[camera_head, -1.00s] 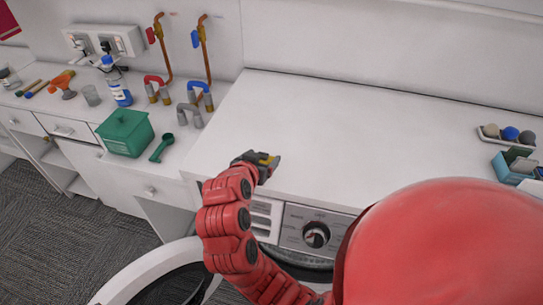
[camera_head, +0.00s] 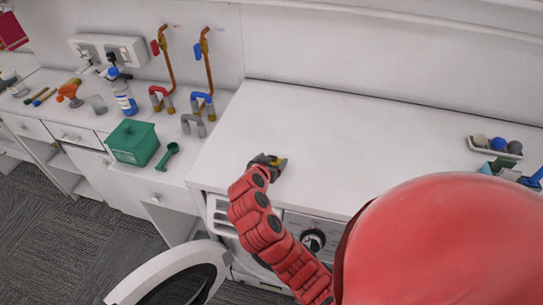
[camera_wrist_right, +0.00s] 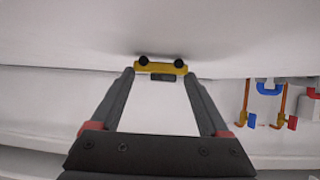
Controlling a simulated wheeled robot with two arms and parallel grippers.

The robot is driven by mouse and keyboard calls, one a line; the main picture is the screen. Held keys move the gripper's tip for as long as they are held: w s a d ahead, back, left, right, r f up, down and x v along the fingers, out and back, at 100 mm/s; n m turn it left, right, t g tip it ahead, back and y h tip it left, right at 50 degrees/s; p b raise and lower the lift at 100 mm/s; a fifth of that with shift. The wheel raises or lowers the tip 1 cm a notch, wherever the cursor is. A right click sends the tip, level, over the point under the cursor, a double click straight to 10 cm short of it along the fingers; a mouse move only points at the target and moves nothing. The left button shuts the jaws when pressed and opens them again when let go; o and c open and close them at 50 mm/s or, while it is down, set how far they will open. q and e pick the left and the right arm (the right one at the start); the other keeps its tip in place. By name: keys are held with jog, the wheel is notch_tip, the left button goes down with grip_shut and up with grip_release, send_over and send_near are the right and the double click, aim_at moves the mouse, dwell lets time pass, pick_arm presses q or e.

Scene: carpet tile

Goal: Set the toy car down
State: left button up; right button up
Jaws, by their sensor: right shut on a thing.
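The toy car (camera_wrist_right: 160,68) is yellow with dark wheels and sits between the fingertips of my right gripper (camera_wrist_right: 158,76) in the right wrist view. The gripper is shut on the car, over the left part of the white washing machine top (camera_head: 340,150). In the wrist view the car's wheels are close to a white surface with a soft shadow there; I cannot tell whether they touch. My left gripper does not show.
A green box (camera_head: 133,143) and a green scoop (camera_head: 168,156) stand on the lower counter to the left. A tray with balls (camera_head: 497,147) is at the far right. The open washer door (camera_head: 180,275) hangs below. The middle of the top is clear.

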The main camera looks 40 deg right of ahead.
jog(key=shift+w+f+b, duration=0.1)
jog(key=shift+f+b, duration=0.15)
jog(key=shift+b, duration=0.1)
jog(key=o, duration=1.2)
jog(key=shift+r, duration=0.15)
